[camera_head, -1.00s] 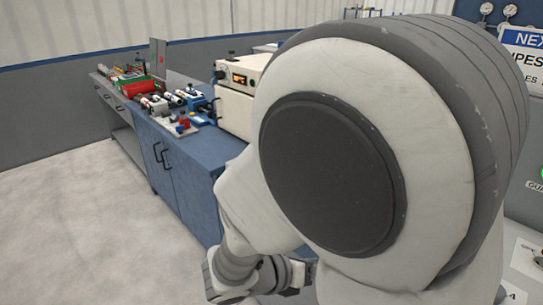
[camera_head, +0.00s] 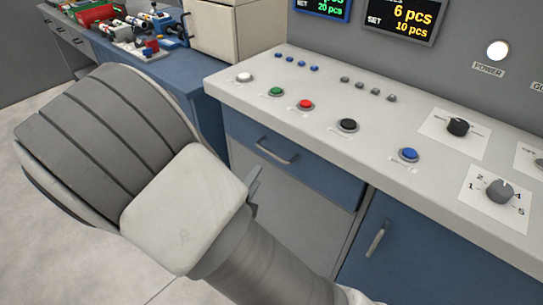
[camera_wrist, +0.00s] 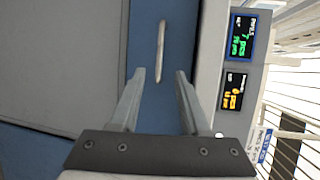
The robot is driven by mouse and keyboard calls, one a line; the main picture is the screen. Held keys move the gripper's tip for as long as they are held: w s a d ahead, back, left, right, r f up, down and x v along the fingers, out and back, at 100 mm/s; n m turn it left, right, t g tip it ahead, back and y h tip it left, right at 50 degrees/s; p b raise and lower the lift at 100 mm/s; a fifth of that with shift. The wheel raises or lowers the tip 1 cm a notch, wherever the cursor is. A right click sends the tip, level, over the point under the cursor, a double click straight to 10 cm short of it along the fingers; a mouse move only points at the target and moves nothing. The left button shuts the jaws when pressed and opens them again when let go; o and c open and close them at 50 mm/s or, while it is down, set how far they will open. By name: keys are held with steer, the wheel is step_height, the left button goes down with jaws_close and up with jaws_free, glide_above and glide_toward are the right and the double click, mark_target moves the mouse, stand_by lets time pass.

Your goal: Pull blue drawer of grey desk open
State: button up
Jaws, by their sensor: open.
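The grey desk (camera_head: 420,190) has a pale control top and a blue drawer (camera_head: 325,178) in its front, which looks flush with the front. The drawer's grey bar handle (camera_head: 277,151) runs along its upper part. In the wrist view the blue drawer (camera_wrist: 152,118) appears as an upright strip, with the handle (camera_wrist: 161,52) on it. My gripper (camera_wrist: 160,74) is open, its two fingers either side of the handle's line. The handle's near end is around the fingertips; depth to it is hard to judge. In the head view my arm hides most of the gripper.
Several buttons and knobs, including a red button (camera_head: 305,104), sit on the desk top. A blue cabinet door (camera_head: 415,250) with a handle is at lower right. A blue bench (camera_head: 165,72) with a cream machine (camera_head: 236,28) stands at left. Open floor lies left of my arm.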

mark_target(272, 153)
steer(key=shift+b+x, duration=1.75)
steer(key=shift+x, duration=4.7)
jaws_close()
steer(key=shift+s, duration=0.1)
